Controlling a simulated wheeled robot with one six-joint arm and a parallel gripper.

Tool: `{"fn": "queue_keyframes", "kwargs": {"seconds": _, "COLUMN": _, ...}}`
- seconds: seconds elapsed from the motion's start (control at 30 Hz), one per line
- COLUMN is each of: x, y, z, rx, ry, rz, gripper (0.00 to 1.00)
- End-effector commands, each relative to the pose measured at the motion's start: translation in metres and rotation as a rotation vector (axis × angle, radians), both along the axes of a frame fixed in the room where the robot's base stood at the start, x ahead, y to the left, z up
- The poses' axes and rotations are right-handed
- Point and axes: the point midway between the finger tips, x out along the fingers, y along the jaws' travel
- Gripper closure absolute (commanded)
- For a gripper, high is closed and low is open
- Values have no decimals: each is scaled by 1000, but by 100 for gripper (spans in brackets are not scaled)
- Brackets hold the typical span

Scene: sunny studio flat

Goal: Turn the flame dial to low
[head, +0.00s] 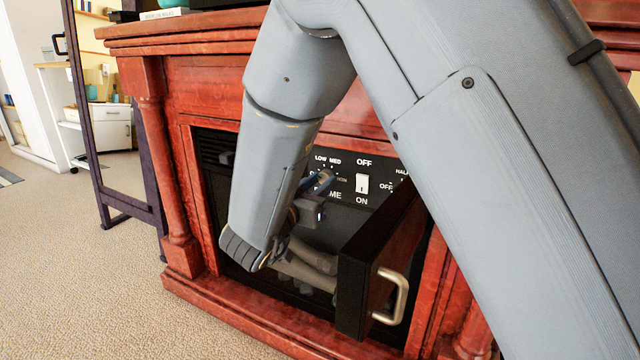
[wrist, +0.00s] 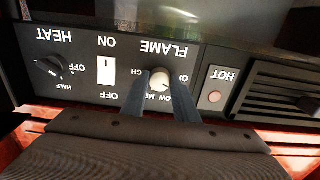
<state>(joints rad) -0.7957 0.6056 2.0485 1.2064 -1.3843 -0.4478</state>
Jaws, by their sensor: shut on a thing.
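My gripper (wrist: 160,88) is shut on the dial, one dark finger on each side. The fingers cover parts of the OFF, LOW, MED and HIGH marks, and I cannot tell which mark the dial points to. In the head view my gripper (head: 318,184) reaches the panel just below the LOW and MED marks, and it mostly hides the dial.
Beside the dial are a white rocker switch (wrist: 106,70), a black heat dial (wrist: 47,68) and a HOT lamp (wrist: 214,96). A black flap with a metal handle (head: 392,298) stands open at right. The red wooden fireplace surround (head: 180,180) frames the opening. Carpet (head: 90,250) is clear at left.

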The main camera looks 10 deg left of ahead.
Motion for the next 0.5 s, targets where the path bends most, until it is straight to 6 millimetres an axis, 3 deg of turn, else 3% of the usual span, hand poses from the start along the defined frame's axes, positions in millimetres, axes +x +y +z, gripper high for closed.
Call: {"fn": "queue_keyframes", "kwargs": {"seconds": 0.5, "x": -1, "y": 0, "z": 1, "rx": 250, "ry": -94, "rz": -1, "gripper": 96}}
